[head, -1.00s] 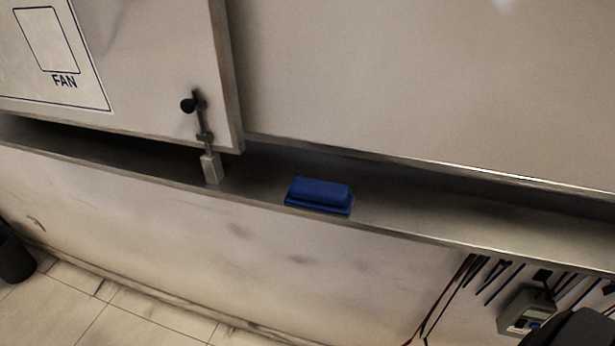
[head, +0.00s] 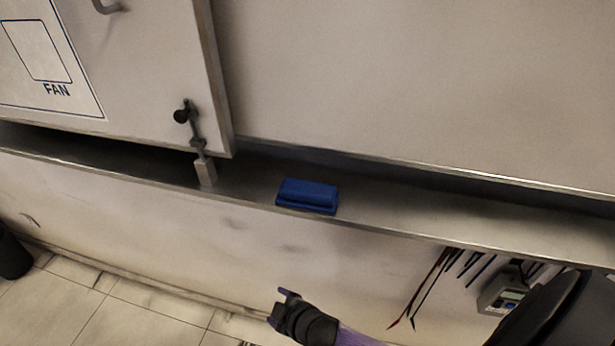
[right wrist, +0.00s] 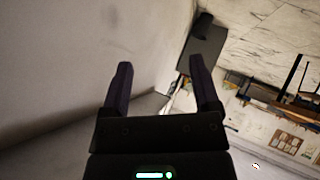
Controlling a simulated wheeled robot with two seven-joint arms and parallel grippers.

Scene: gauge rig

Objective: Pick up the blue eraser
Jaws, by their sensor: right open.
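The blue eraser (head: 307,196) lies on the narrow metal ledge (head: 400,213) below the large pale panel in the head view, near the ledge's front edge. A dark gripper (head: 283,312) on a purple-tinted arm shows at the bottom of the head view, below the ledge and apart from the eraser. It appears to be my right gripper, as its arm comes in from the right. In the right wrist view my right gripper (right wrist: 160,80) has its two dark fingers spread, with nothing held between them. The eraser is not in the wrist view. My left gripper is not in view.
Dark and red leads and a grey meter (head: 503,296) hang below the ledge at right. The ledge right of the eraser is clear.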

